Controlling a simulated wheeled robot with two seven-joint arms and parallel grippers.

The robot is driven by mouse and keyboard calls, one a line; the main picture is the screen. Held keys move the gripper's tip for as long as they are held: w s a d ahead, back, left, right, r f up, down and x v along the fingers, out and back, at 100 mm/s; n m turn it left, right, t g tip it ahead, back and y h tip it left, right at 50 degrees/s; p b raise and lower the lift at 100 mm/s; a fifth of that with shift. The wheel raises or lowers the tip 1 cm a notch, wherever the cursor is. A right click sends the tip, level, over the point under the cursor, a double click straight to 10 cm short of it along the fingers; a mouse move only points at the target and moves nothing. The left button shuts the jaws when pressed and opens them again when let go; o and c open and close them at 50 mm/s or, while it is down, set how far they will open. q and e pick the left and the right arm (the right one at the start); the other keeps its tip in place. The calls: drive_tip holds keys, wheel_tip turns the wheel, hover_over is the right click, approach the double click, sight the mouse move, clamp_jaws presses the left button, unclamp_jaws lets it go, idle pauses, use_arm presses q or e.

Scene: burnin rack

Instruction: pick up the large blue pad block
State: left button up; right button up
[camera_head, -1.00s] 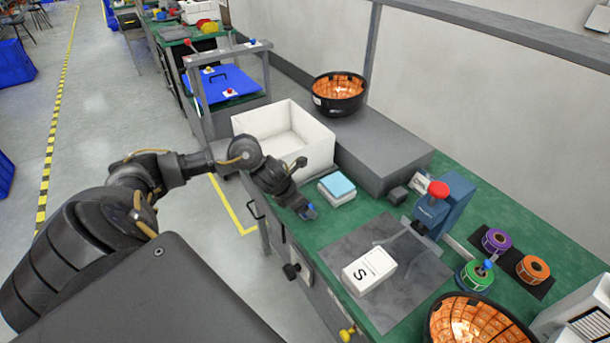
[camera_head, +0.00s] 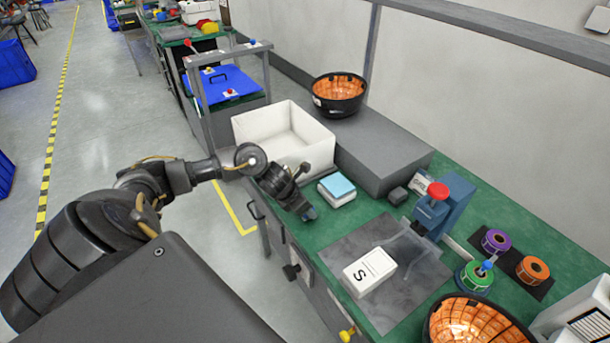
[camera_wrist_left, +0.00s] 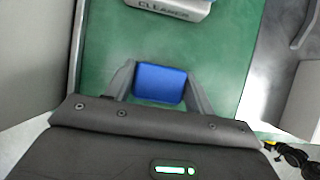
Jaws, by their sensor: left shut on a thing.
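The blue pad block (camera_wrist_left: 160,83) is a small, smooth, saturated blue block between the two fingers of my left gripper (camera_wrist_left: 158,88) in the left wrist view. The gripper is shut on it, with one finger at each side. In the head view my left gripper (camera_head: 307,214) is over the green bench's near edge, and the block is mostly hidden there. I cannot tell whether the block touches the bench. My right gripper is not in view.
A white box with a light blue top (camera_head: 337,188) lies just beyond the gripper. A white open bin (camera_head: 250,140) stands behind. A grey mat (camera_head: 410,290) carries a white block marked S (camera_head: 369,270). A blue press (camera_head: 440,210) stands farther right.

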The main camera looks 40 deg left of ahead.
use_arm(q)
drive_tip(key=shift+w+r, duration=0.1)
drive_tip(key=shift+r, duration=0.45)
drive_tip(key=s+a+r+b, duration=0.6)
drive_tip(key=s+a+r, duration=0.1)
drive_tip(key=s+r, duration=0.4)
drive_tip(key=shift+s+a+r+b, duration=0.3)
drive_tip(key=shift+s+a+r, duration=0.05)
drive_tip(key=shift+s+r, duration=0.1)
